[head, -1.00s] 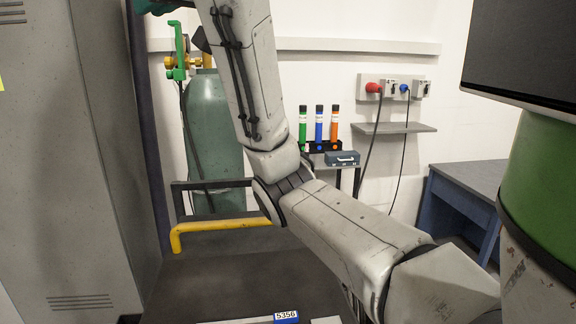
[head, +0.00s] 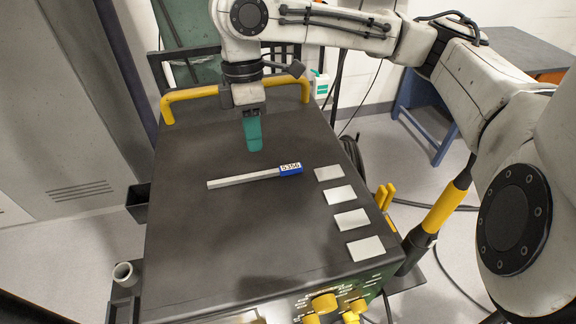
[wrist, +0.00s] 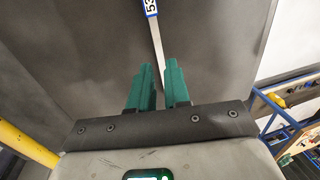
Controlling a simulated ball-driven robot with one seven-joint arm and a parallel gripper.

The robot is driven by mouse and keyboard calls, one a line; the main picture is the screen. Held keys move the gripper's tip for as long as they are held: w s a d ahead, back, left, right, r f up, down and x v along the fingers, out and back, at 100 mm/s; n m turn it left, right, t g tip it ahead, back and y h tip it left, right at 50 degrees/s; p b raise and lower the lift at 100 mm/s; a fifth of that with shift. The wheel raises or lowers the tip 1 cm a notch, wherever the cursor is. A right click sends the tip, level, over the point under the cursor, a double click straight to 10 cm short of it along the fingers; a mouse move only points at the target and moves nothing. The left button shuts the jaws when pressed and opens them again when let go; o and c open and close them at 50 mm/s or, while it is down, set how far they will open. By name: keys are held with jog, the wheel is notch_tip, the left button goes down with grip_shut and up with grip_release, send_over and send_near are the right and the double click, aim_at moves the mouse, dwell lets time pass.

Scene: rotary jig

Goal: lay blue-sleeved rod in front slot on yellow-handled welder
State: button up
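The blue-sleeved rod (head: 245,179) lies flat on the dark top of the yellow-handled welder (head: 200,245). It is a thin grey bar with a blue sleeve marked 5356 at its right end. It also shows in the wrist view (wrist: 157,38), beyond the fingertips. My gripper (head: 254,150), with teal fingers, points down over the welder top, behind the rod in the head view. In the wrist view my gripper (wrist: 160,66) is open, with an empty gap between its fingers. I cannot clearly make out a slot on the welder.
Several pale plates (head: 351,219) lie in a row along the welder's right side. A yellow handle (head: 190,93) runs along its back, and yellow knobs (head: 324,303) are at its front. A dark box (head: 138,203) hangs at its left. The welder top's front left is clear.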

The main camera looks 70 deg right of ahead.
aim_at(258, 175)
jog(key=shift+s+a+f, duration=0.1)
jog(key=shift+a+f, duration=0.05)
jog(key=shift+f, duration=1.15)
jog(key=shift+s+a+f, duration=0.1)
jog(key=shift+a+f, duration=0.1)
jog(key=shift+f, duration=1.05)
jog(key=shift+s+a+f, duration=0.1)
jog(key=shift+a+f, duration=0.05)
jog(key=shift+f, duration=1.15)
jog(key=shift+c, duration=0.5)
grip_shut()
